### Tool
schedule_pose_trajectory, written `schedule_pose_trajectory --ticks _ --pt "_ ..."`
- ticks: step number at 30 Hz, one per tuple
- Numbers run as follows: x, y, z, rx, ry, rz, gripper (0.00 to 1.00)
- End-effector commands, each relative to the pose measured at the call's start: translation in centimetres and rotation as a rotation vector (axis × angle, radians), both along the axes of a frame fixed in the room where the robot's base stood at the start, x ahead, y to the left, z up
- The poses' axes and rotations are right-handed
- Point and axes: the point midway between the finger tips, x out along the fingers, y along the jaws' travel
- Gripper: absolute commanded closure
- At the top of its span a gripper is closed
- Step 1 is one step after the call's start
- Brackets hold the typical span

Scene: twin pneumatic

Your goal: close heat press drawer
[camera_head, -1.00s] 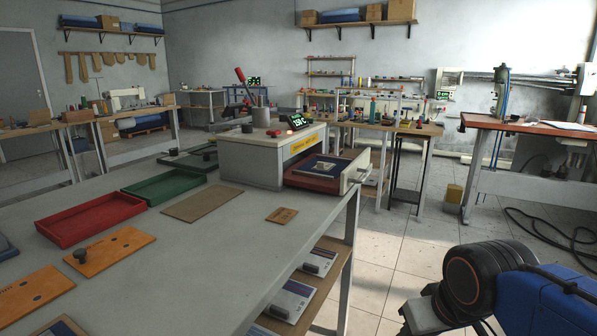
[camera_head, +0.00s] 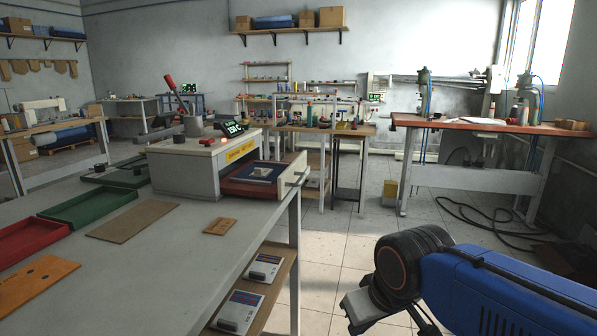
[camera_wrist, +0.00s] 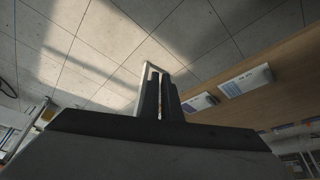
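The heat press (camera_head: 190,165) is a white box on the grey workbench, with a red-tipped lever and a lit display (camera_head: 229,127). Its drawer (camera_head: 254,180) is pulled out on the right side, with a red tray and a blue pad with a small light piece on it. The drawer's pale front panel and handle (camera_head: 294,175) point toward the aisle. My gripper (camera_head: 362,308) is low at the bottom right in the head view, well apart from the drawer. In the wrist view the dark fingers (camera_wrist: 161,92) are close together with nothing clearly held; whether they touch is unclear.
The workbench (camera_head: 170,260) carries a green tray (camera_head: 85,206), a red tray (camera_head: 32,240) and flat boards. A shelf (camera_head: 270,285) under it holds boxed items. Bare tiled floor (camera_head: 350,250) lies between the bench and the red-topped table (camera_head: 480,124).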

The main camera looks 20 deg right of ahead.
Motion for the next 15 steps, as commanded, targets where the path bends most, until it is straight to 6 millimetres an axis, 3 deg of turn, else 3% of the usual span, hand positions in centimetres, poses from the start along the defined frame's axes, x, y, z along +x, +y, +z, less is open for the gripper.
schedule_pose_trajectory --ticks 5,15 --pt "2.9 -0.1 3.1 0.032 -0.006 -0.041 1.00" --pt "14.2 -1.9 13.4 0.160 -0.045 -0.183 1.00"
